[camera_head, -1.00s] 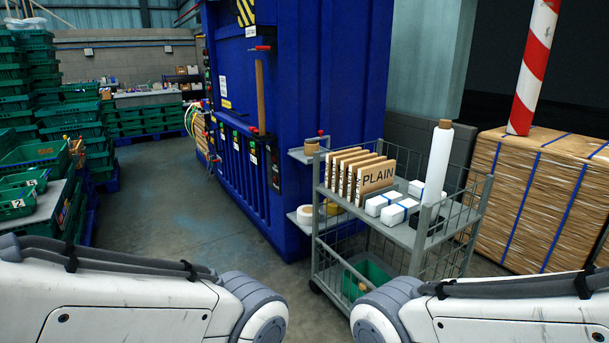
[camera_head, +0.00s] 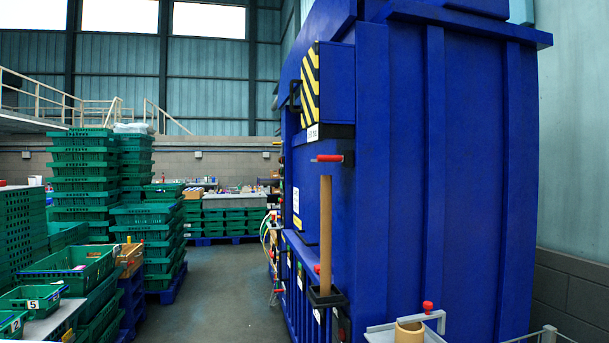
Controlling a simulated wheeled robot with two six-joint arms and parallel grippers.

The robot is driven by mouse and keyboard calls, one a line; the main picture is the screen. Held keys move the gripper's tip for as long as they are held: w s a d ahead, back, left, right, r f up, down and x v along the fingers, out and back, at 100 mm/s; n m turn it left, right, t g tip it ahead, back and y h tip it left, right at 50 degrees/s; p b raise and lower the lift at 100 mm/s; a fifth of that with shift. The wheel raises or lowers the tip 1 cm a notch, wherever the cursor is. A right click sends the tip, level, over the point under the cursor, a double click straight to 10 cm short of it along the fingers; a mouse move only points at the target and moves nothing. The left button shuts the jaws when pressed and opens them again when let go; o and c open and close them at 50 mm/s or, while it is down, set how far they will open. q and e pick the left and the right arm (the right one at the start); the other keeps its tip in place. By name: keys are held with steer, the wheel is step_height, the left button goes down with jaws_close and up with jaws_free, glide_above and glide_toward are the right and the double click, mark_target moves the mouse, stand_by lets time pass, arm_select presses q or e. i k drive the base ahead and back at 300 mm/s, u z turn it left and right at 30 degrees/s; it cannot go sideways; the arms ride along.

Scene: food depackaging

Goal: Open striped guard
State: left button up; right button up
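The striped guard (camera_head: 310,88) is a panel with yellow and black diagonal stripes, high on the front of the large blue machine (camera_head: 390,150). It looks shut. A dark handle (camera_head: 295,95) stands at its left edge. A red-handled lever (camera_head: 328,158) is fixed lower down, above an upright wooden shaft (camera_head: 326,235) in a black holder. Neither of my grippers is in view.
Stacked green crates (camera_head: 85,185) and a table with numbered green trays (camera_head: 30,298) line the left. Open floor (camera_head: 220,285) runs between them and the machine. A grey shelf with a tan roll (camera_head: 409,331) juts out at the bottom right.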

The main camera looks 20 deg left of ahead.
mark_target(310, 81)
steer(key=u, duration=0.7)
steer(key=i, duration=2.05)
steer(key=u, duration=0.7)
